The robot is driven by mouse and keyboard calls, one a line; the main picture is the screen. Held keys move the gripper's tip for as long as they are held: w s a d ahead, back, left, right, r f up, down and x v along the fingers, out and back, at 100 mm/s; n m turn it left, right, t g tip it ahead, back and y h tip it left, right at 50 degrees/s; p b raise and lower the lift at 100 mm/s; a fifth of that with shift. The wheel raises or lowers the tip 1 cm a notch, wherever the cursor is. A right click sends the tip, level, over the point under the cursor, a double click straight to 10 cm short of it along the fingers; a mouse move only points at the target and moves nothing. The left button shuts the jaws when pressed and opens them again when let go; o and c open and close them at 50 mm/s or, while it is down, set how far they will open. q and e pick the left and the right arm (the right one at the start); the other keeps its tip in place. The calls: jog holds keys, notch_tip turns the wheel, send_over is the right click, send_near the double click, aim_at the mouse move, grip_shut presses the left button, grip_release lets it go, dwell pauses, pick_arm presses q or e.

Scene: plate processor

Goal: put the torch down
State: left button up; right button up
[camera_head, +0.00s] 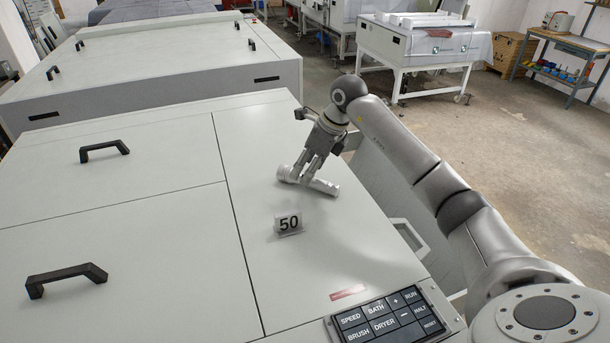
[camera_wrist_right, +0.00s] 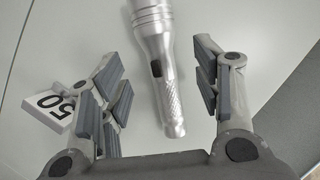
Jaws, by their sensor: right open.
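A silver torch (camera_head: 319,186) lies on its side on the grey top of the plate processor (camera_head: 330,240), to the right of a panel seam. In the right wrist view the torch (camera_wrist_right: 158,60) lies between the spread fingers, with a gap on each side. My right gripper (camera_head: 310,176) points down at the torch and is open; its spread fingers also show in the right wrist view (camera_wrist_right: 163,90). My left gripper is not in view.
A button panel (camera_head: 390,315) sits at the near right edge. Black handles (camera_head: 104,150) rise from the lids at left.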

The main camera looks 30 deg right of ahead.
aim_at(322, 182)
jog(key=b+v, duration=0.2)
jog(key=v, duration=0.7)
jog(key=shift+s, duration=0.15)
